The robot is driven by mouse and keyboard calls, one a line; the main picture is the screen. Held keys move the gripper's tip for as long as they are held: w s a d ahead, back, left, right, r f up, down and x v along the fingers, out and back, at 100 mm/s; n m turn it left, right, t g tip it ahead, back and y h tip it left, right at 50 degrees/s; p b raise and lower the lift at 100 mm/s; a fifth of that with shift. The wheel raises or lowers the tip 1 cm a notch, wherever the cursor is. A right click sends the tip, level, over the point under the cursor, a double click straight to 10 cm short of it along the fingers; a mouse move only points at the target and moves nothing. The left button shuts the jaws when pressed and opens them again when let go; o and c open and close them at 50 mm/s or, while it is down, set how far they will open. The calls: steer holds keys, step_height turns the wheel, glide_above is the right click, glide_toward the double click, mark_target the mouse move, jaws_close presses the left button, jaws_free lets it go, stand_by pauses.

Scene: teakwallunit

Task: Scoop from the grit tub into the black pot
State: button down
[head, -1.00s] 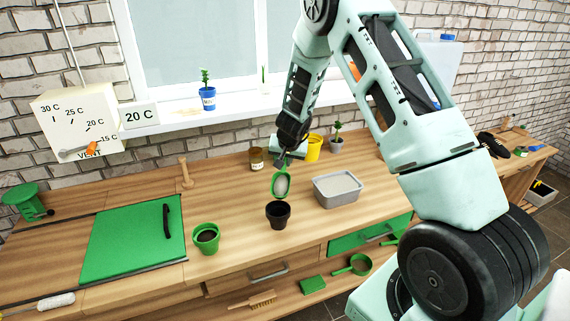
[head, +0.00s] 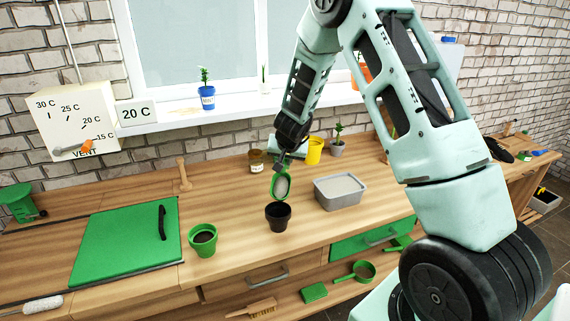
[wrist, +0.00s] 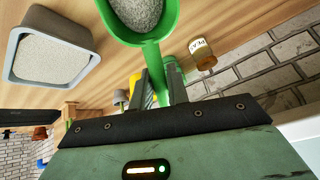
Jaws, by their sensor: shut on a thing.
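My gripper (head: 282,162) is shut on the handle of a green scoop (head: 281,186). The scoop also shows in the wrist view (wrist: 165,30), with grey grit in its bowl. In the head view the scoop is tilted and hangs just above the black pot (head: 278,216), which stands upright on the bench. Dark shadow fills the pot's mouth, so I cannot tell what is inside. The grit tub (head: 340,192), grey and filled with pale grit, stands to the right of the pot. It also shows in the wrist view (wrist: 50,50).
A green pot (head: 203,240) with dark soil stands left of the black pot. A brown jar (head: 256,161), a yellow pot (head: 314,151) and a potted plant (head: 337,148) stand behind.

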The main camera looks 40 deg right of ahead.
steer(key=shift+s+a+r+t+h+b, duration=0.15)
steer(key=shift+s+a+t+h+b, duration=0.25)
steer(key=shift+b, duration=1.95)
steer(key=shift+s+a+r+t+h+b, duration=0.5)
steer(key=shift+r+t+h+b, duration=0.15)
steer(key=shift+b, duration=1.55)
steer(key=shift+s+a+r+t+h+b, duration=0.35)
steer(key=shift+a+t+h+b, duration=0.1)
steer(key=shift+b, duration=0.7)
steer(key=shift+s+a+r+n+t+h+b, duration=0.4)
steer(key=shift+s+a+r+t+h+b, duration=0.3)
steer(key=shift+b, duration=1.1)
steer(key=s+a+t+h+b, duration=0.1)
steer(key=b, duration=0.2)
steer(key=s+a+r+t+h+b, duration=0.1)
steer(key=a+t+b, duration=0.1)
steer(key=b, duration=0.1)
steer(key=shift+s+n+h+b, duration=0.3)
steer(key=shift+b, duration=0.1)
steer(key=shift+s+a+r, duration=0.1)
steer(key=shift+a+r, duration=0.05)
steer(key=shift+r, duration=0.1)
